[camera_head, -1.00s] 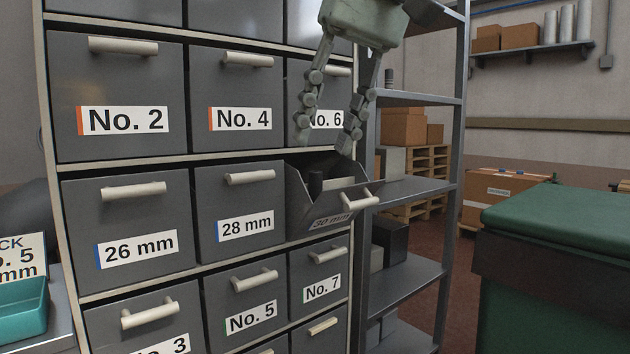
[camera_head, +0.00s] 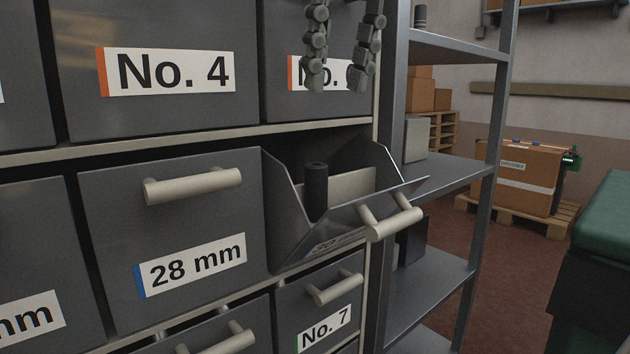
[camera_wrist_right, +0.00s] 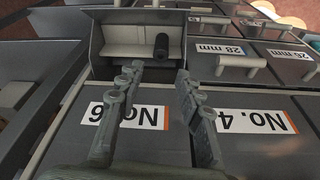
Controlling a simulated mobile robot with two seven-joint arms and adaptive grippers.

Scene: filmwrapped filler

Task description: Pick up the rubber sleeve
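The rubber sleeve (camera_head: 316,190) is a small black upright cylinder with a hole in its top. It stands inside the tilted-open 30 mm drawer (camera_head: 283,205), near its left wall. In the right wrist view the sleeve (camera_wrist_right: 161,46) shows beyond the fingertips, in the open drawer (camera_wrist_right: 97,45). My right gripper (camera_head: 341,86) is above the drawer, in front of the No. 6 drawer. Its two fingers are apart with nothing between them, and it does not touch the sleeve. My left gripper is not in any view.
The closed 28 mm drawer (camera_head: 165,245) is left of the open one, with a protruding handle (camera_head: 193,186). The open drawer's handle (camera_head: 392,217) sticks out in front. A pale divider or block (camera_head: 350,187) is behind the sleeve. Metal shelving (camera_head: 440,172) stands to the right.

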